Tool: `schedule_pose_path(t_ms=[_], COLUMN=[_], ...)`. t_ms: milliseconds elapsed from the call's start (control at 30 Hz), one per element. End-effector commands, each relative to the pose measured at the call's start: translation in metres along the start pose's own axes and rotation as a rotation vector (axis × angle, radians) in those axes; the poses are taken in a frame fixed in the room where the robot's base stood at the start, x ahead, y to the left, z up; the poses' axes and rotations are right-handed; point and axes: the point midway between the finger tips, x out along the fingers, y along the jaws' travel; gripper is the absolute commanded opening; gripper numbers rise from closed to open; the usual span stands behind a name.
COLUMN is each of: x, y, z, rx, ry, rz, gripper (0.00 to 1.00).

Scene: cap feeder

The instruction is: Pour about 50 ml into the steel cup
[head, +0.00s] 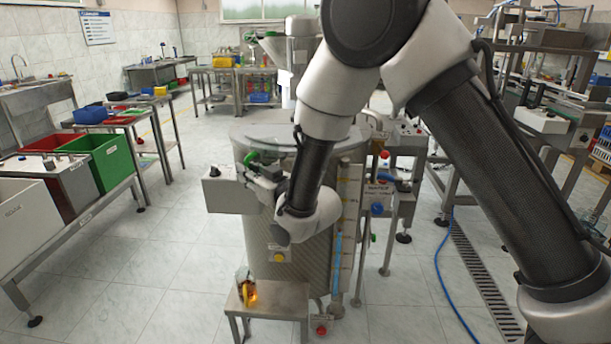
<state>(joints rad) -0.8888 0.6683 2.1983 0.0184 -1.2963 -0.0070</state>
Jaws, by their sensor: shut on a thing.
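My gripper (260,169) is small and dark in the head view, in front of the upper part of a large steel tank (262,237). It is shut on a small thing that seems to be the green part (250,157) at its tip. What that part belongs to is too small to tell. My wrist and forearm hide much of the tank's front. A low steel stand (282,298) is below, in front of the tank. A small item with yellow and glowing orange (248,293) is at its left end. I cannot clearly make out a steel cup.
A grey box (229,190) juts from the tank's left side. A bench at left holds a green bin (107,160) and a white bin (24,217). A blue hose (440,268) and a floor drain (484,284) lie at right. The floor left of the stand is clear.

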Motion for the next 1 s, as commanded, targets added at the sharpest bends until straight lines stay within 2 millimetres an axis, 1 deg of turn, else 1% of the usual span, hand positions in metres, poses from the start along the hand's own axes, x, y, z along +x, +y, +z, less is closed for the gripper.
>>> schedule_pose_path(t_ms=[167, 367, 600, 867, 1000], x=[0.000, -0.001, -0.004, -0.007, -0.010], y=[0.001, 0.003, 0.009, 0.020, 0.030], z=[-0.002, -0.007, -0.018, -0.014, -0.022], rx=[0.009, 0.061, 0.182, 0.321, 0.433], ry=[0.005, 0.023, 0.064, 0.109, 0.150], rz=[-0.002, -0.003, -0.004, -0.003, -0.004], gripper=[0.00, 0.00, 0.00, 0.00, 0.00])
